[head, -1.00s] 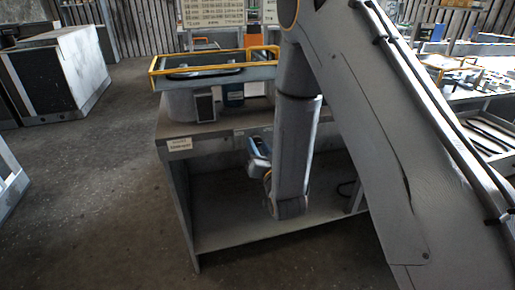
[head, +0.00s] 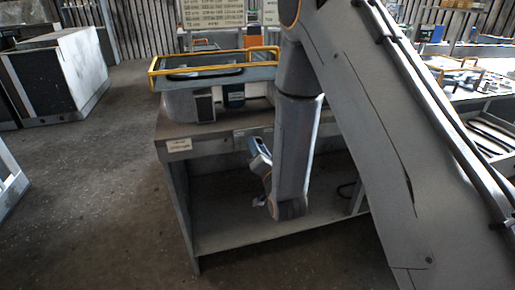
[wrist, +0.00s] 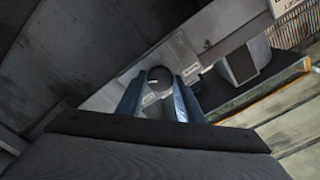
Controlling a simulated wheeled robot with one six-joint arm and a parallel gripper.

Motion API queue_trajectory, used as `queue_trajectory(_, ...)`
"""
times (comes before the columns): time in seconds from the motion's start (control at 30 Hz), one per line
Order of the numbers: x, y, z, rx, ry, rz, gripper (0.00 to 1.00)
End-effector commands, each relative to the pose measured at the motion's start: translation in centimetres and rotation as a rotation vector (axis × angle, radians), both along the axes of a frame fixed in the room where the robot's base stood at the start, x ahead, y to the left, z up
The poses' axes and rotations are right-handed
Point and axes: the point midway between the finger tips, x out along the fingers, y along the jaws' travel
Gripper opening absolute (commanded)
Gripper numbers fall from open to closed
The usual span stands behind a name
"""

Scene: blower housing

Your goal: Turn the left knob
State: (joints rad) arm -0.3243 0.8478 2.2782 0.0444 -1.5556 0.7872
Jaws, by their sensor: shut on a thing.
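In the wrist view a round dark knob (wrist: 160,78) with a small light mark on its face sits between the two blue-grey fingers of my gripper (wrist: 159,92). The fingers are shut on the knob from both sides. Part of the knob's rim is hidden by the fingers. Only one knob shows, so I cannot tell from the picture alone whether it is the left one. In the head view my arm hides the knob and the fingertips; only part of my wrist shows beside the forearm, in front of the workbench (head: 179,158).
A housing with a yellow rail (head: 215,55) stands on the bench top. A grey cabinet (head: 60,75) stands at the back left.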

Motion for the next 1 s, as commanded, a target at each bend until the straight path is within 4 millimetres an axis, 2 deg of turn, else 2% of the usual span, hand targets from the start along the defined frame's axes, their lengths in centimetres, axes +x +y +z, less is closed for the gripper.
queue_trajectory(0.17,-0.1,0.1,-0.1,-0.002,0.002,0.002,0.11)
queue_trajectory(0.2,-0.1,0.1,-0.1,-0.002,0.002,0.002,0.4)
queue_trajectory(0.27,-0.1,0.1,-0.1,-0.002,0.002,0.002,0.5)
queue_trajectory(0.3,-0.1,0.0,-0.1,-0.001,0.001,0.001,0.52)
queue_trajectory(0.67,-0.6,-0.2,-0.1,-0.002,0.001,0.0,0.52)
queue_trajectory(1.0,-5.6,-1.6,-0.1,-0.003,0.002,0.0,0.52)
